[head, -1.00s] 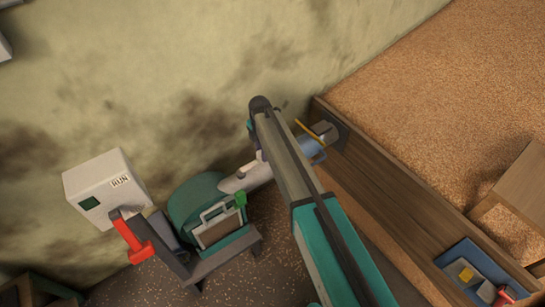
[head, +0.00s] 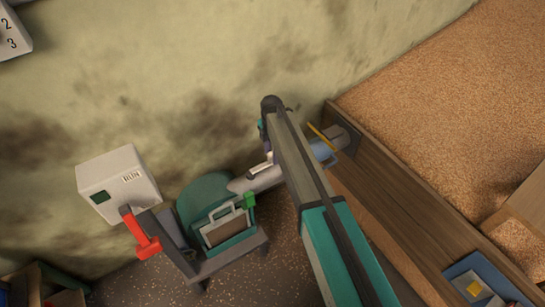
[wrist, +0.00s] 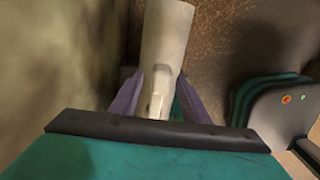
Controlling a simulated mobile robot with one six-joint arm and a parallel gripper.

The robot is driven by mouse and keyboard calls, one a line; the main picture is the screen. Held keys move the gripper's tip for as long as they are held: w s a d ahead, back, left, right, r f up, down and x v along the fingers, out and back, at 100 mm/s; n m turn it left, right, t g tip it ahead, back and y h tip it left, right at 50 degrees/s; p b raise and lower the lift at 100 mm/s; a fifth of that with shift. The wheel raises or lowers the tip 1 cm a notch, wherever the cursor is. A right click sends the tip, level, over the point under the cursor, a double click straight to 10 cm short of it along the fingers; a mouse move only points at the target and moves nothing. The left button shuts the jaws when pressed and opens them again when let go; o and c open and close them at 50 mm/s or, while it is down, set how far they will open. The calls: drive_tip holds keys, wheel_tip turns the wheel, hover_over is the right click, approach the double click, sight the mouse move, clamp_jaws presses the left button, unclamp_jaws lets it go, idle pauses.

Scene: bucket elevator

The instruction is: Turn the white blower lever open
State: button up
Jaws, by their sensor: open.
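The blower is a teal rounded housing (head: 204,191) by the wall, with a pale grey pipe (head: 244,185) running right from it to a blue coupling. A small white piece (head: 261,166), which looks like the lever, shows beside my arm over the pipe. In the head view, my arm hides most of the gripper and part of the pipe.
A white RUN box (head: 117,184) is on the wall at left, near a red handle (head: 148,246). A grain-filled wooden bin (head: 420,100) takes up the right. A blue tray (head: 480,275) lies at lower right. Speckled floor shows below the blower.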

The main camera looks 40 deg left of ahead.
wheel_tip(320, 180, up, 13)
drive_tip(key=b, duration=0.1)
drive_tip(key=shift+s+f, duration=0.15)
idle(0.3)
idle(0.5)
drive_tip(key=w+d+f+m, duration=0.35)
drive_tip(key=d+f, duration=0.35)
drive_tip(key=d, duration=0.3)
drive_tip(key=w+d+f+m, duration=0.2)
drive_tip(key=d+f+m, duration=0.2)
drive_tip(key=d+f, duration=0.4)
drive_tip(key=s+d+f+m+g+h, duration=0.15)
drive_tip(key=d+f+m, duration=0.3)
drive_tip(key=d, duration=0.65)
drive_tip(key=s+d+f+m+g, duration=0.15)
drive_tip(key=d+f+m, duration=0.35)
drive_tip(key=d, duration=0.7)
drive_tip(key=s+d+f+m, duration=0.3)
drive_tip(key=s+d+m, duration=0.2)
drive_tip(key=s+d, duration=0.3)
drive_tip(key=s+d+f+m+g+y, duration=0.1)
drive_tip(key=s+d+f+m, duration=0.3)
drive_tip(key=s+d, duration=0.5)
drive_tip(key=s+d+f+m+g, duration=0.1)
drive_tip(key=s+d+f+m, duration=0.3)
drive_tip(key=s+d+m, duration=0.2)
drive_tip(key=s+d, duration=0.2)
drive_tip(key=d, duration=0.2)
drive_tip(key=shift+s+d+m, duration=0.35)
drive_tip(key=shift+s+m, duration=0.05)
